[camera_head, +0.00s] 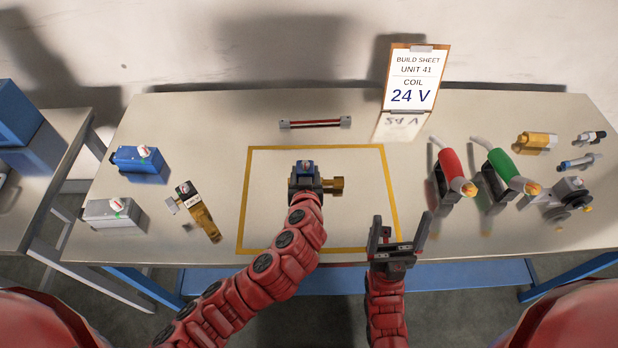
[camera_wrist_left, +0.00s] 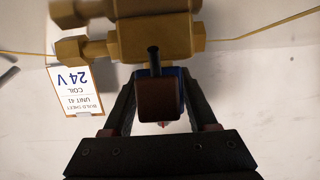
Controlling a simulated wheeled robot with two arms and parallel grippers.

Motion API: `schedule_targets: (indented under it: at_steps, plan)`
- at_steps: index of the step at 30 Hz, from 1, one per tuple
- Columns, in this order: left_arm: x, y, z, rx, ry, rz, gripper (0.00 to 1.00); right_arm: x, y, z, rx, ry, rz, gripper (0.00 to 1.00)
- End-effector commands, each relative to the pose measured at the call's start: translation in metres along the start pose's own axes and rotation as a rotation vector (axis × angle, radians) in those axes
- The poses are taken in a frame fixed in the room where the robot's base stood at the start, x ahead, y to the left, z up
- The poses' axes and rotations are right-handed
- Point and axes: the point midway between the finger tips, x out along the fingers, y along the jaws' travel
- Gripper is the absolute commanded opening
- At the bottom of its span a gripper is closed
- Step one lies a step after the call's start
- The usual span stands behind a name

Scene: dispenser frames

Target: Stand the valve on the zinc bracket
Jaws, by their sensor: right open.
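In the left wrist view the brass valve body (camera_wrist_left: 155,40) lies beyond the fingertips (camera_wrist_left: 156,95), with a dark block between the fingers. The valve is over the yellow-outlined area; its height above the table is hard to tell. A bar with grey end blocks and a red strip (camera_head: 315,123) lies behind the outline; I cannot tell whether it is the zinc bracket. My right gripper (camera_head: 399,236) is open and empty at the front edge.
The table (camera_head: 210,120) has a blue unit (camera_head: 140,163), a grey unit (camera_head: 112,212) and a brass valve (camera_head: 200,212) at left. Red (camera_head: 450,168) and green (camera_head: 508,170) handled tools and small metal parts stand at right. A 24 V sheet (camera_head: 412,80) stands behind. The outlined area is otherwise clear.

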Motion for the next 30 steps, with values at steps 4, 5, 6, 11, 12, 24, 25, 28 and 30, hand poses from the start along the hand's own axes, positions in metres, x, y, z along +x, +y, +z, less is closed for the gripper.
schedule_targets:
  at_steps: [4,5,6,11,12,24,25,28,30]
  plan:
    - [0.000,0.000,0.000,0.000,0.000,0.000,0.29,0.000,0.000,0.000,0.000,0.000,0.000,0.87]
    - [0.000,0.000,0.000,0.000,0.000,0.000,0.24,0.000,0.000,0.000,0.000,0.000,0.000,0.87]
    - [0.000,0.000,0.000,0.000,0.000,0.000,0.17,0.000,0.000,0.000,0.000,0.000,0.000,0.87]
    - [0.000,0.000,0.000,0.000,0.000,0.000,0.00,0.000,0.000,0.000,0.000,0.000,0.000,0.87]
    - [0.000,0.000,0.000,0.000,0.000,0.000,0.00,0.000,0.000,0.000,0.000,0.000,0.000,0.87]
    - [0.000,0.000,-0.002,0.000,0.002,0.000,0.00,0.000,0.000,0.000,0.000,0.000,0.000,0.87]
    - [-0.001,0.000,-0.002,-0.001,0.002,0.000,0.00,-0.001,0.000,0.000,0.000,0.000,0.000,0.87]
    - [-0.002,0.000,-0.006,-0.004,0.004,-0.001,0.00,-0.003,0.000,0.001,0.000,0.000,0.000,0.87]
    - [-0.004,0.000,-0.012,-0.005,0.006,0.000,0.00,-0.006,0.000,0.001,0.000,0.000,0.000,0.87]
